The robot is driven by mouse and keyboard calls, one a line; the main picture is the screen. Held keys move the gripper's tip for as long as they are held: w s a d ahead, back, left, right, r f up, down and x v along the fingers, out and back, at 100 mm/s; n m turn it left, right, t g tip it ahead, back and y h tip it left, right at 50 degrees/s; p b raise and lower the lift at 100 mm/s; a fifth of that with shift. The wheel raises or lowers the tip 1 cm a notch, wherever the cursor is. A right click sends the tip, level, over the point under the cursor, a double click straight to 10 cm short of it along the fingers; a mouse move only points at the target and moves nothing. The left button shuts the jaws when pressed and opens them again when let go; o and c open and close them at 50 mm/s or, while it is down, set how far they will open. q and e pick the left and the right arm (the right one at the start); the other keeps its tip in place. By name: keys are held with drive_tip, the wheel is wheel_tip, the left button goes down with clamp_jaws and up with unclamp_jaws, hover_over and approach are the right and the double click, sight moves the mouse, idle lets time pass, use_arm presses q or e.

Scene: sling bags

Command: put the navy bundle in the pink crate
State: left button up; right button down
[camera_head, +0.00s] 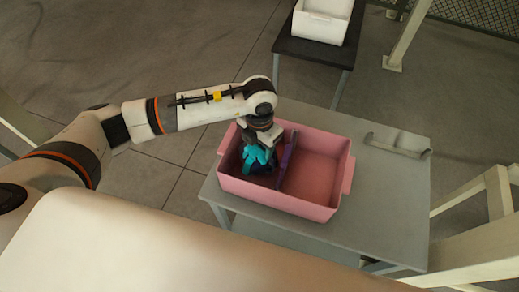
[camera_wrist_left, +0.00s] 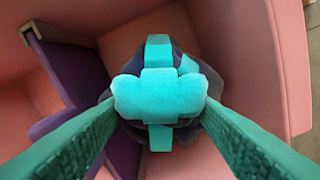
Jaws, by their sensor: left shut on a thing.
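The pink crate (camera_head: 322,166) stands on a grey table, and a purple divider (camera_head: 288,160) splits its inside. The navy bundle (camera_head: 258,169) is inside the crate's left compartment, with teal straps and a teal pad on top. In the left wrist view the teal pad (camera_wrist_left: 160,95) lies between the fingers, with the dark navy body (camera_wrist_left: 205,75) below it. My left gripper (camera_wrist_left: 158,110) reaches down into the crate and is shut on the bundle's teal pad. The bundle's underside is hidden, so I cannot tell whether it touches the crate floor. My right gripper is not in view.
The crate's right compartment looks empty. The grey table (camera_head: 390,200) has a clear area right of the crate and a raised grey handle-like bar (camera_head: 397,146) at the back. A white bin (camera_head: 320,22) sits on a dark table behind. Pale frame posts stand at the right.

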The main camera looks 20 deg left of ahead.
use_arm(q)
drive_tip(key=shift+f, duration=1.85)
drive_tip(key=shift+f, duration=0.1)
drive_tip(key=o, duration=1.5)
drive_tip(key=shift+c, duration=0.2)
wheel_tip(320, 180, up, 12)
drive_tip(key=shift+r+b, duration=0.15)
drive_tip(key=shift+b, duration=0.25)
